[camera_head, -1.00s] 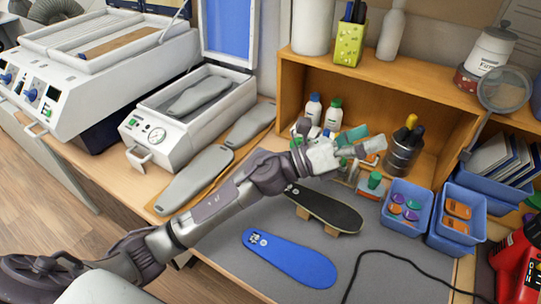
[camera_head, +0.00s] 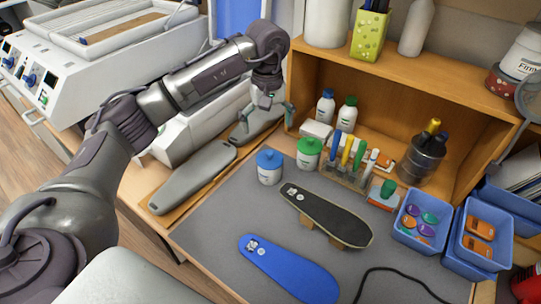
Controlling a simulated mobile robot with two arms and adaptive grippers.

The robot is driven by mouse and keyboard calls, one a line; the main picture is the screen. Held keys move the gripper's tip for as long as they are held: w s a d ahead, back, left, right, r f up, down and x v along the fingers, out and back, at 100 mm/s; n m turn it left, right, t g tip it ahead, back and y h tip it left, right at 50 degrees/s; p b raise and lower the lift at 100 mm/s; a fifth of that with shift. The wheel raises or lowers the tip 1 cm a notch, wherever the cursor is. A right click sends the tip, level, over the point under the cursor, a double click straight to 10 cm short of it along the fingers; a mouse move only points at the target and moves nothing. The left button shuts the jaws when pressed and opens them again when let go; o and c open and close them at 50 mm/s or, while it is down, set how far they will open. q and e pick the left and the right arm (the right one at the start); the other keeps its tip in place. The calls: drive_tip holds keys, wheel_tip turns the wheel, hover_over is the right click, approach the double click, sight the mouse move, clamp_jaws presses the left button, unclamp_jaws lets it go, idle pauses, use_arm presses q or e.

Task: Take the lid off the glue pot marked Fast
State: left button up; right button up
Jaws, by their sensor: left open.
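Two small white glue pots stand on the grey mat: one has a blue lid (camera_head: 269,158), the other a green lid (camera_head: 309,146). Both lids sit on their pots. The print on the labels is too small to read, so I cannot tell which is marked Fast. My left gripper (camera_head: 267,116) is open and empty, pointing down above and behind the blue-lidded pot, over the grey insole shapes. It touches neither pot. My right gripper is not in view.
A pen rack (camera_head: 345,176) stands right of the pots, with a dark insole (camera_head: 327,215) in front. A blue insole (camera_head: 288,268) lies nearer. Two bottles (camera_head: 336,112) stand behind in the wooden shelf. Blue bins (camera_head: 417,242) are at the right.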

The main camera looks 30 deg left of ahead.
use_arm(q)
hover_over(270, 153)
drive_tip(key=f, duration=0.3)
drive_tip(key=f+p, duration=0.1)
drive_tip(key=shift+a+f, duration=0.2)
drive_tip(key=shift+a, duration=0.15)
drive_tip(key=shift+d+f, duration=0.1)
drive_tip(key=shift+f, duration=0.15)
drive_tip(key=f+p, duration=0.1)
drive_tip(key=f, duration=0.1)
drive_tip(key=f+p, duration=0.1)
drive_tip(key=f, duration=0.1)
drive_tip(key=shift+w+d+f+p, duration=0.1)
drive_tip(key=shift+d+f+p, duration=0.15)
drive_tip(key=shift+p, duration=0.15)
drive_tip(key=shift+a+f, duration=0.1)
drive_tip(key=shift+f, duration=0.05)
clamp_jaws()
